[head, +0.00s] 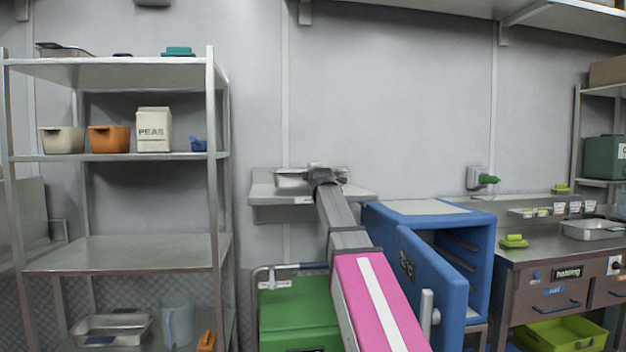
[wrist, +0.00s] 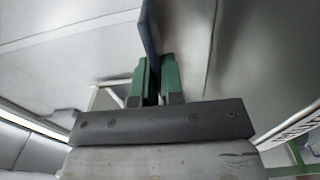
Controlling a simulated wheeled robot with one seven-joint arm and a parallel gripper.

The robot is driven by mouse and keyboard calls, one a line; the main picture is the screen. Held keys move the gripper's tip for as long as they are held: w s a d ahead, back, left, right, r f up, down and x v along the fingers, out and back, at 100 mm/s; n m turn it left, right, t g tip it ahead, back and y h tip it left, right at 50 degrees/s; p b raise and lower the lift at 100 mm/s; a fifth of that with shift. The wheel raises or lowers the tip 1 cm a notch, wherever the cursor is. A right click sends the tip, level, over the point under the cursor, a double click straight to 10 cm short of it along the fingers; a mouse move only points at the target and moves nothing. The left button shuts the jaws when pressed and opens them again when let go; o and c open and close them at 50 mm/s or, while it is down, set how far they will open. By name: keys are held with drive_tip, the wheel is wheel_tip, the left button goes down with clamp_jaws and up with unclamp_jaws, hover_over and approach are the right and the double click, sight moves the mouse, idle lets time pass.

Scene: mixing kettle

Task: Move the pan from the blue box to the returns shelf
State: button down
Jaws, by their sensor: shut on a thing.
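A shallow metal pan (head: 291,180) shows at the small wall shelf (head: 265,193), on it or just above it; I cannot tell which. My gripper (head: 322,170) is at the pan, partly covering its middle. In the wrist view my gripper (wrist: 154,66) has its green fingers shut on a dark blue strip (wrist: 150,28), apparently the pan's handle. The blue box (head: 430,222) stands to the right of my arm with its door (head: 432,285) swung open. Dark slots show inside; its lower interior is partly hidden by the door.
A metal rack (head: 125,252) with tubs and a PEAS carton (head: 153,130) stands at left. A green bin (head: 298,318) is below the wall shelf. A counter (head: 560,240) with another metal pan (head: 592,229) is at right. The open door stands close to my arm.

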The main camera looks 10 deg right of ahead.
drive_tip(key=shift+f, duration=0.65)
drive_tip(key=c, duration=1.7)
unclamp_jaws()
drive_tip(key=shift+f, duration=0.2)
drive_tip(key=o, duration=0.5)
drive_tip(key=shift+c, duration=0.2)
drive_tip(key=shift+r, duration=0.1)
drive_tip(key=shift+s, duration=0.15)
drive_tip(key=s, duration=1.1)
drive_tip(key=shift+s, duration=0.4)
